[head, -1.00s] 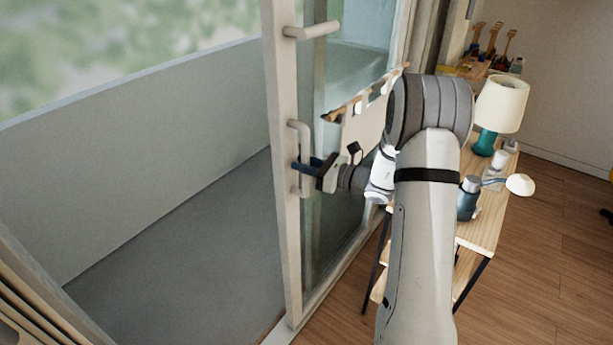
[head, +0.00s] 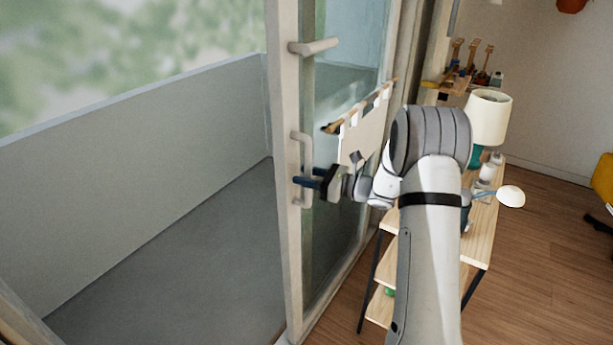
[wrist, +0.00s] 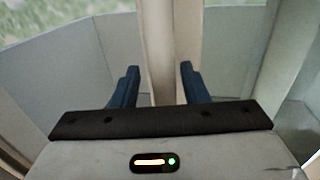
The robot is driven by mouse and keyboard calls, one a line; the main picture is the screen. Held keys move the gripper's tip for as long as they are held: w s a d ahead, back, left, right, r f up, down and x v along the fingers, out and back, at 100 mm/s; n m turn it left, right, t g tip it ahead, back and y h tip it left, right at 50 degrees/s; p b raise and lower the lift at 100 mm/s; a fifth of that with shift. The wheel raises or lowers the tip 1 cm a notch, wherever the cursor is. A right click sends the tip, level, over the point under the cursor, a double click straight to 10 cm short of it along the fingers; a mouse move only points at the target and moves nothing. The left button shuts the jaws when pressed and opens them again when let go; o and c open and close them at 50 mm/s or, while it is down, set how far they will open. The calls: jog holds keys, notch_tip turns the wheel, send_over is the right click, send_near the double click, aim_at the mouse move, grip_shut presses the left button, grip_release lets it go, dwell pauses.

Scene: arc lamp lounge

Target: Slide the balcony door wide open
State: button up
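The balcony door (head: 287,235) is a pale-framed glass sliding panel. A wide opening onto the balcony lies to its left. A pale vertical bar handle (head: 307,150) is on its frame at mid height. My gripper (head: 303,177) is at this handle, its two dark blue fingers apart. In the wrist view my gripper (wrist: 160,80) is open, with a pale upright between the fingers and a small gap showing on each side. Whether a finger touches the handle farther down cannot be told, as the gripper body hides it.
A wooden shelf table (head: 402,246) with a lamp (head: 490,118) stands right of the door, behind my arm. A second handle (head: 315,46) sticks out higher on the door frame.

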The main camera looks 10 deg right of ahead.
jog(key=b+v, duration=0.1)
jog(key=v, duration=0.6)
jog(key=shift+d, duration=0.35)
jog(key=shift+s, duration=0.15)
jog(key=s+a+r+n+g+h, duration=0.2)
jog(key=s+a+n+g, duration=0.25)
jog(key=s, duration=0.35)
jog(key=s+a+r+n+g+h, duration=0.1)
jog(key=s+a+n+g+h, duration=0.2)
jog(key=s+a+n, duration=0.4)
jog(key=s+d+n+h, duration=0.5)
jog(key=s+n, duration=0.1)
jog(key=s, duration=0.3)
jog(key=s+d+n+t+h, duration=0.1)
jog(key=s+d+n+h, duration=0.3)
jog(key=s, duration=0.5)
jog(key=shift+s+d+r+n+h, duration=0.2)
jog(key=shift+d+n+h, duration=0.2)
jog(key=shift+n+h, duration=0.65)
